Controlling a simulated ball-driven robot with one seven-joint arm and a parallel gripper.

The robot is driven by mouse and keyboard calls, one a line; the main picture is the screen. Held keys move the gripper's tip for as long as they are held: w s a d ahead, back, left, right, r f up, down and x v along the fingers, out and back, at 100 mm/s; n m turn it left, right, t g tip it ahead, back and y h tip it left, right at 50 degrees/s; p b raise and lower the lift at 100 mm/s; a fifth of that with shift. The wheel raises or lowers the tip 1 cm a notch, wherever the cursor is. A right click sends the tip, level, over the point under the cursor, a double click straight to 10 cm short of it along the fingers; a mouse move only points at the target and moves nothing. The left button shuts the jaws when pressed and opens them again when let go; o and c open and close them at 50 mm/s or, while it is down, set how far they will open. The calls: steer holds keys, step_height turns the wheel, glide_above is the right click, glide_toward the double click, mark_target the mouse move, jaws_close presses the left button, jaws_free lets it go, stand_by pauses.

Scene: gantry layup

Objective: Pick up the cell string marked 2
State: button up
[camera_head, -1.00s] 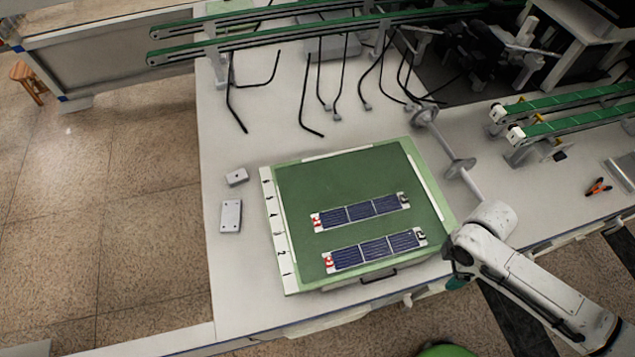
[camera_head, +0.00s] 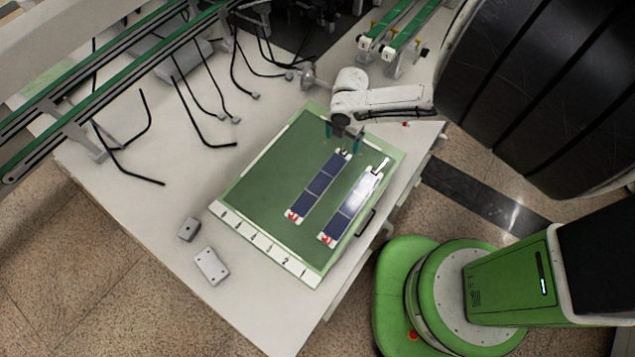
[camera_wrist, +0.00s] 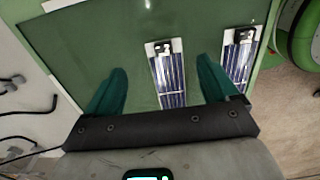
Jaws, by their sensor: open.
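Two dark blue cell strings with pale ends lie side by side on the green layup board (camera_head: 262,180). One is the inner string (camera_head: 320,186), the other the outer string (camera_head: 353,208) near the board's handle edge. Each has a red mark at its near end, too small to read. My gripper (camera_head: 343,143) is open, above the far end of the inner string. In the wrist view, the inner string (camera_wrist: 168,75) shows between the two spread green fingers (camera_wrist: 160,85), not gripped. The outer string (camera_wrist: 238,60) is right of the right finger.
A white strip (camera_head: 262,243) with numbers runs along the board's near-left edge. Two small grey blocks, one squarish (camera_head: 188,229) and one longer (camera_head: 211,266), lie left of it. Black bent rods (camera_head: 205,125) and green-belted rails (camera_head: 120,65) stand behind. The board's left half is bare.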

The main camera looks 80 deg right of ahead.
mark_target(343, 152)
steer(key=shift+s+a+f+p, duration=0.1)
steer(key=shift+s+f+p, duration=0.1)
steer(key=shift+f, duration=1.2)
steer(key=shift+s+f+p, duration=0.1)
steer(key=shift+f+p, duration=0.1)
steer(key=shift+f, duration=1.2)
steer(key=c, duration=1.2)
steer(key=shift+o, duration=0.2)
steer(key=shift+r, duration=0.2)
